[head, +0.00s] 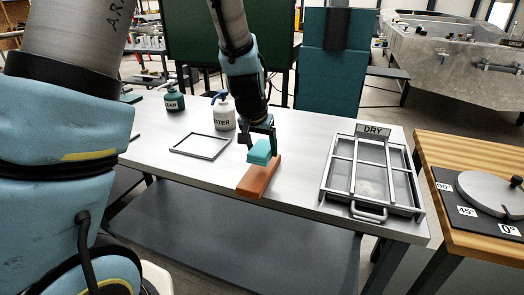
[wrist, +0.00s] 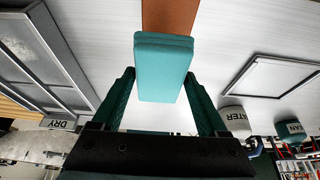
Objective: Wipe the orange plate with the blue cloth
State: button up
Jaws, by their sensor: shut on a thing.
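The orange plate (head: 257,182) is a long orange-brown bar lying on the pale metal table, its near end close to the front edge. It also shows at the top of the wrist view (wrist: 170,16). The blue cloth (head: 263,151) is a folded teal pad over the far part of the plate, hiding some of it. In the wrist view the cloth (wrist: 164,68) sits between the two dark green fingers. My gripper (head: 259,141) is shut on the cloth, above the plate. I cannot tell whether the cloth presses on the plate or hovers just over it.
A grey frame tray marked DRY (head: 373,131) stands to the right. An empty thin rectangular frame (head: 200,146) lies to the left. A white WATER bottle (head: 224,112) and a green bottle (head: 174,98) stand behind it. The tabletop around the plate is clear.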

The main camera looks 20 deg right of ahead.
jog(key=shift+r+p, duration=1.15)
jog(key=shift+r, duration=0.6)
